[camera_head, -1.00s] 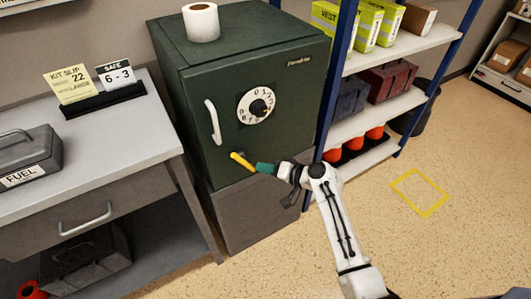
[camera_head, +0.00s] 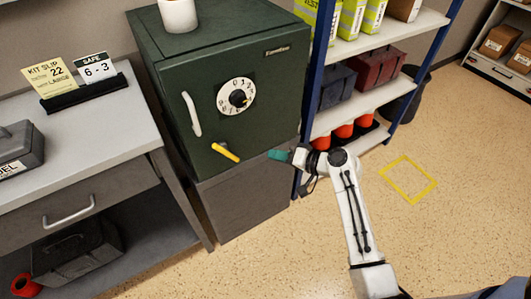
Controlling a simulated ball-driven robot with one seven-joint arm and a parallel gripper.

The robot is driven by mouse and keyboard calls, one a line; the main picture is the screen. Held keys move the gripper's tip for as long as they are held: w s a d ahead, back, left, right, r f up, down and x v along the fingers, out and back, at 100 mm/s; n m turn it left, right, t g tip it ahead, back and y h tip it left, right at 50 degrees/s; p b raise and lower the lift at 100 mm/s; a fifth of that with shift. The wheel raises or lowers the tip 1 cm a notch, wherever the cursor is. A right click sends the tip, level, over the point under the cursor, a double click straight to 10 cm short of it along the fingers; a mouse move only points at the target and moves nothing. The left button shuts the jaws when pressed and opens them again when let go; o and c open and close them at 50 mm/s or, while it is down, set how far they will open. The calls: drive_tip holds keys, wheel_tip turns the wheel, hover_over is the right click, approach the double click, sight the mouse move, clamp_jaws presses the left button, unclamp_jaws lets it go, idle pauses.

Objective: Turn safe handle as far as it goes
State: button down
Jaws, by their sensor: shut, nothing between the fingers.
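The dark green safe (camera_head: 275,85) stands on a grey base cabinet, with its door facing me. The yellow lever (camera_head: 225,152) is low on the door and slants down to the right. A white bar handle (camera_head: 191,114) stands upright on the door's left side. A white round dial (camera_head: 236,97) with a black knob is at the door's middle. My gripper (camera_head: 275,155), with teal fingers, is shut and empty. It is to the right of the yellow lever, apart from it, near the safe's lower right corner. The door looks closed.
A grey desk (camera_head: 90,135) on the left bears a card reading "SAFE 6-3" (camera_head: 96,67) and a kit slip (camera_head: 50,75). A blue-framed shelf (camera_head: 375,105) stands close on the right. The speckled floor in front is clear, with a yellow square outline (camera_head: 407,178).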

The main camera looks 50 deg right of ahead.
drive_tip(key=shift+v, duration=1.6)
drive_tip(key=shift+f, duration=0.1)
drive_tip(key=s+a+f+n+g+p, duration=0.2)
drive_tip(key=s+a+f+n+g, duration=0.25)
drive_tip(key=s+a+g, duration=0.55)
drive_tip(key=s+a+r+n+g+h, duration=0.1)
drive_tip(key=s+a+n, duration=0.1)
drive_tip(key=s, duration=0.3)
drive_tip(key=s+a+r+n+g+h+p, duration=0.1)
drive_tip(key=s+a+n+h, duration=0.1)
drive_tip(key=s, duration=0.4)
drive_tip(key=shift+s+a+r+g, duration=0.25)
drive_tip(key=shift+a+g, duration=0.15)
drive_tip(key=shift+a, duration=0.05)
drive_tip(key=shift+n, duration=0.25)
